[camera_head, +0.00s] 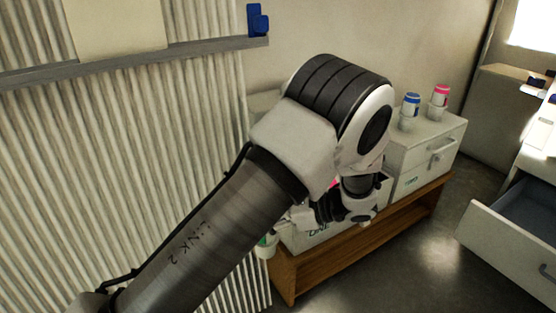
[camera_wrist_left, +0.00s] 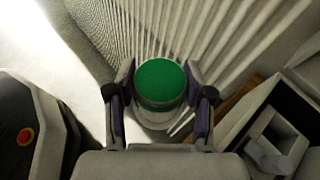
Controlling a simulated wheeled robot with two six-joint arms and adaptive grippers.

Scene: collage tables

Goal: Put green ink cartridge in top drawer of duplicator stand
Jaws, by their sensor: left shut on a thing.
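The green ink cartridge (camera_wrist_left: 160,84) has a round green top and a white lower body. It sits between the two fingers of my left gripper (camera_wrist_left: 159,98), which is shut on it. In the head view the cartridge (camera_head: 265,246) shows small and partly hidden, beside the left end of the wooden bench, with my left gripper (camera_head: 278,232) mostly behind my own arm. At the right edge stands a pale cabinet (camera_head: 546,135), apparently the duplicator stand, with a drawer (camera_head: 500,252) pulled open. The visible part of its dark interior looks empty. My right gripper is out of view.
A low wooden bench (camera_head: 413,212) carries white boxy machines (camera_head: 428,150). A blue-topped cartridge (camera_head: 410,106) and a pink-topped cartridge (camera_head: 439,97) stand on them. A corrugated panel (camera_head: 120,170) fills the left. Clear floor (camera_head: 400,265) lies between bench and open drawer.

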